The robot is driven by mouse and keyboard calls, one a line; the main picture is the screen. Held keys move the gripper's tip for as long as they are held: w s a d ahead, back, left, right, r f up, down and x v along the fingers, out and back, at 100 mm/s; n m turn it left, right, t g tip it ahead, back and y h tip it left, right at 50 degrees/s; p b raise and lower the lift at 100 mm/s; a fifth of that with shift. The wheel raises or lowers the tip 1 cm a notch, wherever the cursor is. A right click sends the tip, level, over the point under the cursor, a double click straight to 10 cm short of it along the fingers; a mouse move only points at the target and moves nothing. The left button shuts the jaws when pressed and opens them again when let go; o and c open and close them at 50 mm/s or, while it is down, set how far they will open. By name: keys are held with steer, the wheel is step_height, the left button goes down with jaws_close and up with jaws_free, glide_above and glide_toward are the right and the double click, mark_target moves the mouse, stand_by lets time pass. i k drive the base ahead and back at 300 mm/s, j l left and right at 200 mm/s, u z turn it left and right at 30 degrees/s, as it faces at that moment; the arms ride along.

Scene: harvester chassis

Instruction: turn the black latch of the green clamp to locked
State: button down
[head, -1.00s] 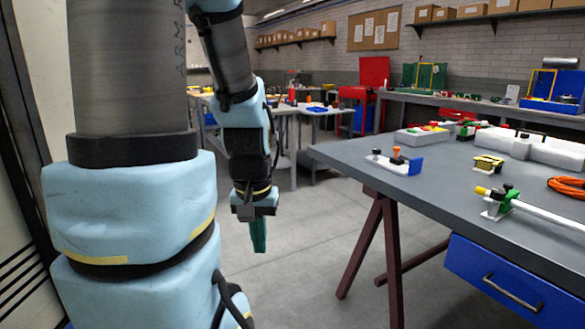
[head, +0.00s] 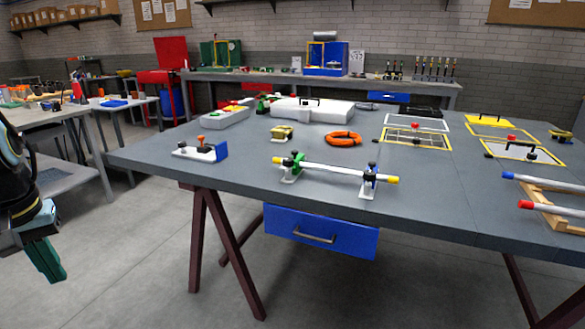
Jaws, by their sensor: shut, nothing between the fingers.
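The green clamp (head: 296,163) stands near the front edge of the grey table, around the left end of a white rod (head: 330,170). A small black part, which looks like its latch (head: 299,155), shows on top of the clamp. It is too small to tell which way the latch is turned. A blue clamp (head: 370,180) holds the rod near its right end. My gripper (head: 55,275) hangs at the far left, pointing down over the floor, well away from the table and clamp. Its green fingers are shut and empty.
The grey table (head: 240,165) has a blue drawer (head: 320,232) under its front edge and dark red trestle legs. A small switch block (head: 203,150) stands left of the clamp. An orange cable coil (head: 343,138) lies behind the rod. The floor between my gripper and the table is clear.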

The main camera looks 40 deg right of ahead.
mark_target(288, 163)
steer(key=i+l+z, duration=0.1)
steer(key=l, duration=0.25)
steer(key=l+z, duration=0.15)
steer(key=l, duration=0.2)
steer(key=i+l+z, duration=0.1)
steer(key=l, duration=0.2)
steer(key=i+l+z, duration=0.15)
steer(key=i+l, duration=0.05)
steer(key=l, duration=0.15)
